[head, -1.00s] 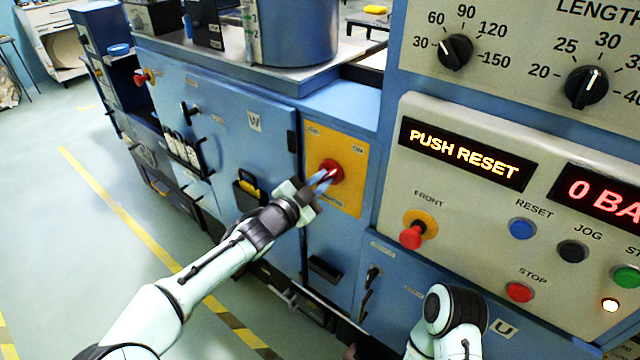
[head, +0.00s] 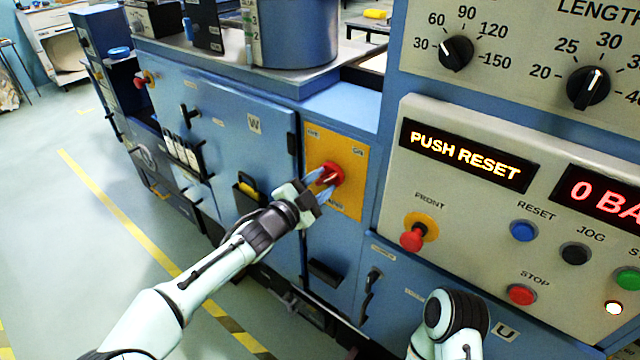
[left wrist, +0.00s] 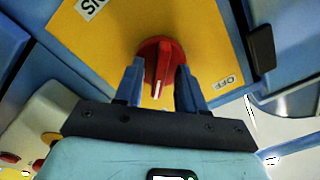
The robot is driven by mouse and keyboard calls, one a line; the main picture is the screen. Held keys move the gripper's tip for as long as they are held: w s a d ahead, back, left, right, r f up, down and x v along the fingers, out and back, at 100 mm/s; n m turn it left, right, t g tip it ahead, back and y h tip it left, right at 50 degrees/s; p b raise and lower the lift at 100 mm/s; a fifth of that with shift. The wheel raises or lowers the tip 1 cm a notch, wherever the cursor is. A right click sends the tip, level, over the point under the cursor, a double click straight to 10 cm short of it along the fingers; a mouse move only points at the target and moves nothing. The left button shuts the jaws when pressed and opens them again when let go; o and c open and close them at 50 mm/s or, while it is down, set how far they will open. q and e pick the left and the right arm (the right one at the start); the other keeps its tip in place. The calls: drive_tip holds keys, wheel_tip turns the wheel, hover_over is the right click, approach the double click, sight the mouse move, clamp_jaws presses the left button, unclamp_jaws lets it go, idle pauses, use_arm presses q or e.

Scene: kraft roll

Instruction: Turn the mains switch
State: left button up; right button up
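The mains switch is a red rotary knob (head: 331,171) on a yellow plate (head: 348,198) on the blue cabinet front. My left gripper (head: 319,186) is at the knob in the head view. In the left wrist view the red knob (left wrist: 161,58) lies between the two blue fingers of the left gripper (left wrist: 159,85). The fingers are spread, with a gap to the knob's raised grip, which bears a white line. Contact with the knob's rim cannot be told. An OFF label shows on the plate in the wrist view. My right gripper is out of view.
A grey control panel (head: 470,210) with displays, buttons and a red FRONT knob (head: 412,237) stands right of the plate. A blue cabinet door (head: 235,130) with a black handle lies to the left. A steel drum (head: 295,30) stands above. Open floor lies at left.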

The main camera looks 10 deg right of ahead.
use_arm(q)
drive_tip(key=shift+a, duration=0.1)
drive_tip(key=b+v, duration=0.1)
drive_tip(key=v, duration=1.2)
drive_tip(key=shift+s, duration=0.15)
